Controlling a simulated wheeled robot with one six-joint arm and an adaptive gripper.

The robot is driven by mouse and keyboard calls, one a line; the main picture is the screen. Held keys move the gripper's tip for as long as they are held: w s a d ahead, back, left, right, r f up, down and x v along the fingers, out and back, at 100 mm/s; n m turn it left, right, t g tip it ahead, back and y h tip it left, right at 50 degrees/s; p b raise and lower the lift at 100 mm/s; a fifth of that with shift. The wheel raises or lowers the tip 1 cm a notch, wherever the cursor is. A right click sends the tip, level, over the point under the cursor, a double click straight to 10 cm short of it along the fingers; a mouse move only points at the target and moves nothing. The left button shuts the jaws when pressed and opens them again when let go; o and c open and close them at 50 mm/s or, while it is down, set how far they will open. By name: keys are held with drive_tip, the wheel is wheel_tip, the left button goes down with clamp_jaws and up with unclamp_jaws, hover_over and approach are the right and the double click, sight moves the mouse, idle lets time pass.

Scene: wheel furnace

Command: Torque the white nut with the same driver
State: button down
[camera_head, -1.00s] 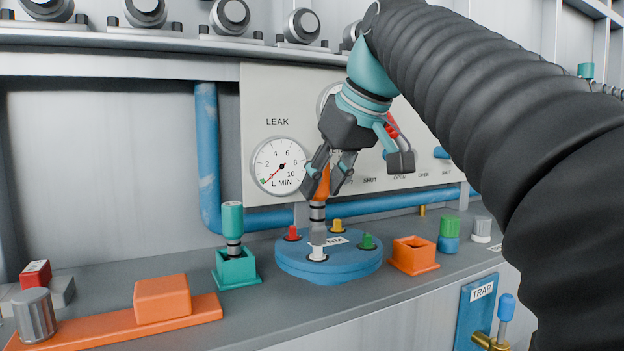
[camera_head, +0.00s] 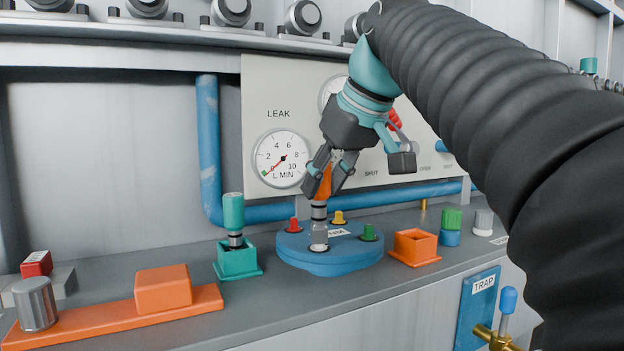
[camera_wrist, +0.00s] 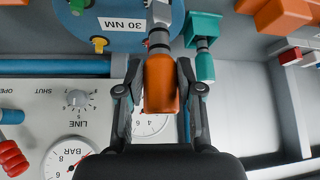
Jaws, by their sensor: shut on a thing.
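My gripper (camera_head: 326,178) is shut on the orange handle of the driver (camera_head: 324,184), which points down. In the wrist view the orange handle (camera_wrist: 161,84) sits between the two fingers. The driver's grey socket (camera_head: 319,235) stands over the front nut position on the round blue flange (camera_head: 297,258). The white nut is mostly or wholly hidden by the socket; how deeply it is seated I cannot tell. Red (camera_head: 293,225), yellow (camera_head: 338,217) and green (camera_head: 369,233) nuts stand around the flange. A "30 NM" label (camera_wrist: 122,24) lies on the flange.
A teal-handled driver (camera_head: 234,215) stands in a teal holder (camera_head: 238,262) left of the flange. An empty orange holder (camera_head: 415,248) is close on the right. An orange block (camera_head: 163,289) lies front left. The gauge panel (camera_head: 258,100) rises behind.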

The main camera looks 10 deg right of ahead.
drive_tip(key=shift+f, duration=0.35)
drive_tip(key=c, duration=0.7)
unclamp_jaws()
drive_tip(key=shift+o, duration=0.2)
drive_tip(key=v, duration=1.2)
